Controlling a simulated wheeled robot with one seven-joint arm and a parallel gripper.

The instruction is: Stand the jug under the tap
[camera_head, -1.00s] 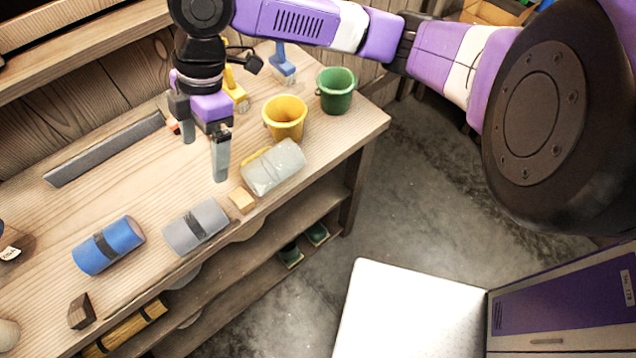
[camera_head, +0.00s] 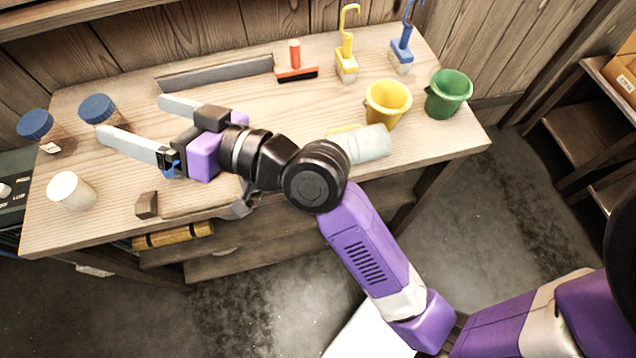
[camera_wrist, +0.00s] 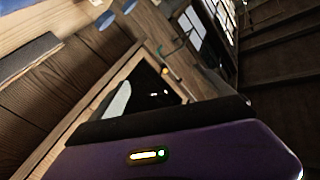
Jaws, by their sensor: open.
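I cannot make out a jug or a tap for certain in either view. My gripper (camera_head: 131,115) is open and empty, with its two grey fingers spread and pointing left above the left half of the wooden workbench (camera_head: 250,110). The wrist view is tilted and blurred, with plank wall, a dark panel and a thin teal curved piece (camera_wrist: 173,47) that I cannot identify.
A yellow bucket (camera_head: 388,103) and a green bucket (camera_head: 447,93) stand at the right. A pale roll (camera_head: 365,145) is partly behind my arm. A dark block (camera_head: 147,205) is near the front edge.

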